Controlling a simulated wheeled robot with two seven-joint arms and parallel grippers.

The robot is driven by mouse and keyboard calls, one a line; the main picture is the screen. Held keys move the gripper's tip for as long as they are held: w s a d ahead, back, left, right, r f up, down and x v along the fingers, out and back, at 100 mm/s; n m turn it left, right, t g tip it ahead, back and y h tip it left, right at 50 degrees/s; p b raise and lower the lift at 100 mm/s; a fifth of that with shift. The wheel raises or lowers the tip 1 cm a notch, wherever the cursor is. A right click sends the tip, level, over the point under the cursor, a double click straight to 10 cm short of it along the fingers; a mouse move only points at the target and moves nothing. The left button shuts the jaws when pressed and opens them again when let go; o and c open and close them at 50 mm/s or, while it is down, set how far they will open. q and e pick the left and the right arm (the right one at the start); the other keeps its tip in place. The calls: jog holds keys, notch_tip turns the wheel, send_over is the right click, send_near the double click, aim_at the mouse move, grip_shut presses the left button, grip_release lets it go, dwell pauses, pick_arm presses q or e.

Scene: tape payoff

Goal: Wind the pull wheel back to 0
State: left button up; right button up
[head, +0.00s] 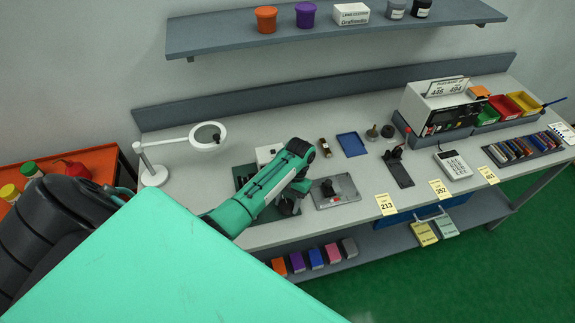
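A white box-like device (266,154) on a dark base (240,176) is partly hidden behind my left arm. I cannot make out for certain which part is the pull wheel, nor read its position. My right gripper is out of view.
A magnifier lamp (208,137) stands left on the bench (366,182). A blue tray (351,144), a lever on a dark plate (398,168), a calculator (453,164) and an instrument (440,108) are to the right. Yellow tags (386,204) line the front edge. A shelf (215,39) is above.

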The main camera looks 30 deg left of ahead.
pick_arm(q)
jog(key=o, duration=0.3)
jog(key=shift+w+r, duration=0.1)
jog(key=shift+w+r, duration=0.15)
jog(key=shift+r, duration=0.15)
jog(key=shift+v, duration=6.45)
